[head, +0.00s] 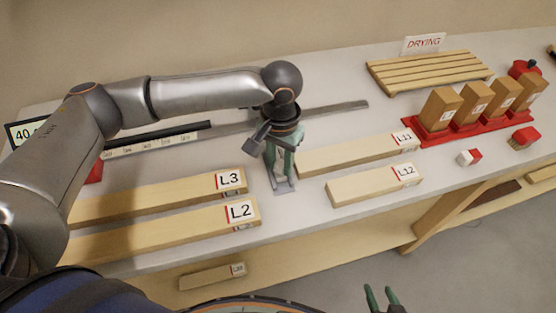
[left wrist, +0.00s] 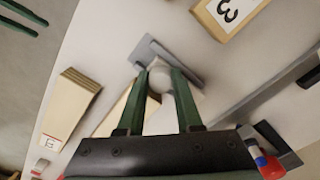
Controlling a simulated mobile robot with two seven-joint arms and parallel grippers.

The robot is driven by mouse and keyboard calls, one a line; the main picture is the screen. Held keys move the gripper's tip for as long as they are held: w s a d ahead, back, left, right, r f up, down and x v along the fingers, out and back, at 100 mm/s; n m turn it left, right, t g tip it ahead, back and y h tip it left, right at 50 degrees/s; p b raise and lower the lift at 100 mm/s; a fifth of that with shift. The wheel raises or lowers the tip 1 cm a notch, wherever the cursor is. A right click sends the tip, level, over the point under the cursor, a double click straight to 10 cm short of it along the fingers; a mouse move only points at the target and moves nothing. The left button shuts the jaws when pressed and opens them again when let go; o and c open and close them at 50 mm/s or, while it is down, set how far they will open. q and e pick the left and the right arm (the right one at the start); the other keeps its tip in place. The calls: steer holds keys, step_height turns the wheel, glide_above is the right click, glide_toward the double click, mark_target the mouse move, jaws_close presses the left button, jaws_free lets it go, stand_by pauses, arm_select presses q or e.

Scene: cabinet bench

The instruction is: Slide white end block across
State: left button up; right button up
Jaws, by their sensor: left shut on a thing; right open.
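My left gripper (head: 281,176) is low over the bench, between the L2 and L3 boards and the L11 and L12 boards. In the left wrist view its green fingers (left wrist: 160,75) are shut on a pale, rounded piece (left wrist: 160,80) on a flat grey plate (left wrist: 143,50). The plate (head: 285,187) also shows under the fingers in the head view. I cannot tell whether this is the white end block. A small white-and-red block (head: 469,158) lies apart at the right. My right gripper (head: 382,297) is open and empty at the bottom, off the bench.
Boards L3 (head: 165,195) and L2 (head: 175,228) lie left of the left gripper; L11 (head: 350,152) and L12 (head: 365,186) lie right. A long grey rail (head: 335,108) runs behind. A red rack (head: 445,134) with upright wooden blocks and a slatted drying rack (head: 425,72) stand farther right.

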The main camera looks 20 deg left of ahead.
arm_select(q)
steer(key=shift+w+a+p, duration=0.3)
steer(key=shift+w+a, duration=0.25)
steer(key=shift+w, duration=0.25)
steer(key=shift+w+a+p, duration=0.35)
steer(key=shift+w+a, duration=0.2)
steer(key=shift+w, duration=0.3)
steer(key=shift+w+a+p, duration=0.3)
steer(key=shift+w+a, duration=0.25)
steer(key=shift+w, duration=0.25)
steer(key=shift+w+a+p, duration=0.3)
steer(key=shift+w+p, duration=0.15)
steer(key=shift+p, duration=0.05)
steer(key=o, duration=1.2)
steer(key=shift+c, duration=0.2)
steer(key=shift+r, duration=0.1)
